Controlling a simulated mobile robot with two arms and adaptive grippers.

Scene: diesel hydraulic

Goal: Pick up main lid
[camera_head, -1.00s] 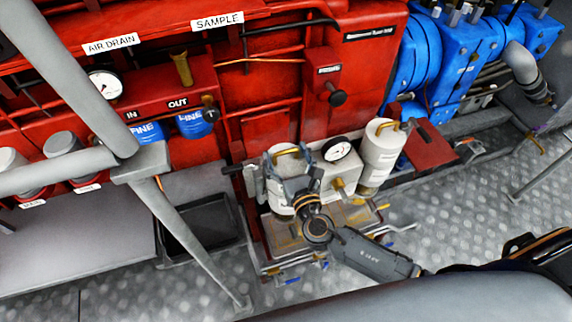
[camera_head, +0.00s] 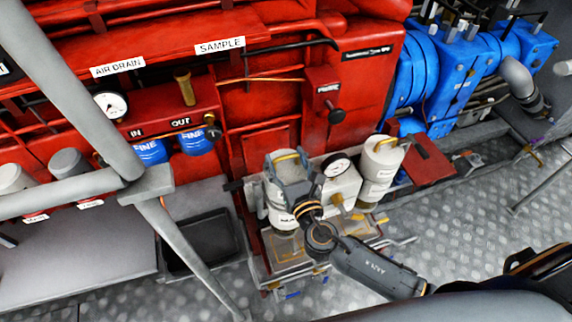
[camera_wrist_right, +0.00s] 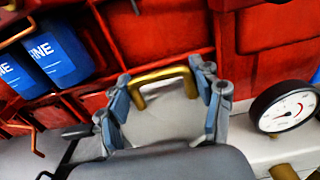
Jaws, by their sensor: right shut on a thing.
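The main lid (camera_head: 272,167) is a white round top with a brass handle, on the left white canister in the head view. My right gripper (camera_head: 290,172) is shut on it from the front, with its fingers on either side. In the right wrist view the pale lid top (camera_wrist_right: 165,118) and its brass handle (camera_wrist_right: 160,77) lie between the grey-blue fingers. The canister below is partly hidden by the gripper; part of its label shows. Whether there is a gap under the lid cannot be told. My left gripper is not in view.
A pressure gauge (camera_head: 337,165) sits close to the right of the canister, and a second white canister (camera_head: 381,165) stands beyond it. The red engine panel (camera_head: 262,115) rises behind. A grey railing (camera_head: 190,250) crosses the left side.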

